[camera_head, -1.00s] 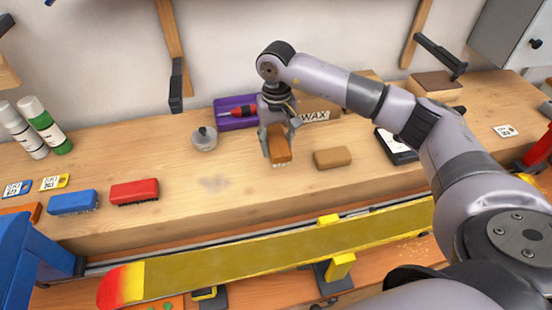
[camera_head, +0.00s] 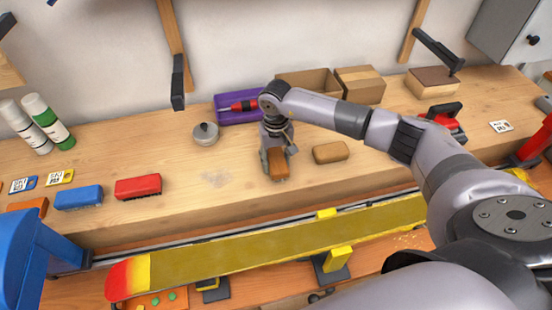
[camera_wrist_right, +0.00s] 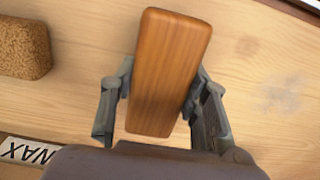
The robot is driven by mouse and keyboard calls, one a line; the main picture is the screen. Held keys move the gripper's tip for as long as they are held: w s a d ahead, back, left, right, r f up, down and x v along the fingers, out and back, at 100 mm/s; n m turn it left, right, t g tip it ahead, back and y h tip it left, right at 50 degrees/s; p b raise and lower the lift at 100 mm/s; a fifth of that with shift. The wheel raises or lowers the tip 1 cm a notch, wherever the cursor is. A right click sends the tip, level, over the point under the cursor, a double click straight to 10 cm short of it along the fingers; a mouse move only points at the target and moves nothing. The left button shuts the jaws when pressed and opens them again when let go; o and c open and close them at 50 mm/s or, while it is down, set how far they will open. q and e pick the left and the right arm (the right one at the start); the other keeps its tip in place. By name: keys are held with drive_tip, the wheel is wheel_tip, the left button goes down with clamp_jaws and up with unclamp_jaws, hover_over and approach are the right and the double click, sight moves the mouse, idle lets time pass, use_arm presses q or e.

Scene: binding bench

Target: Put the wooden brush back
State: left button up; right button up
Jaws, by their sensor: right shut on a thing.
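The wooden brush (camera_head: 278,163) has an orange-brown wooden back and is in my right gripper (camera_head: 275,158), at the middle of the bench top. In the right wrist view the brush (camera_wrist_right: 170,70) lies lengthwise between the two grey fingers (camera_wrist_right: 165,85), which are shut on its sides. Its bristles are hidden there, and I cannot tell whether they touch the bench. My left gripper is not in view.
A cork block (camera_head: 331,152) lies right of the brush. A purple tray (camera_head: 232,118) and a round lidded pot (camera_head: 205,134) stand behind. Red (camera_head: 138,187) and blue (camera_head: 78,197) brushes lie left. Bench left of my gripper is clear.

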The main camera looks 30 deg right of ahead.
sight(276, 156)
drive_tip(key=o, duration=1.1)
drive_tip(key=shift+f, duration=0.1)
drive_tip(key=shift+r, duration=0.2)
drive_tip(key=shift+w+r, duration=0.15)
drive_tip(key=shift+r, duration=0.1)
wheel_tip(276, 156, up, 11)
drive_tip(key=b, duration=0.4)
drive_tip(key=shift+f, duration=0.2)
drive_tip(key=shift+r+b, duration=0.3)
drive_tip(key=shift+r, duration=0.15)
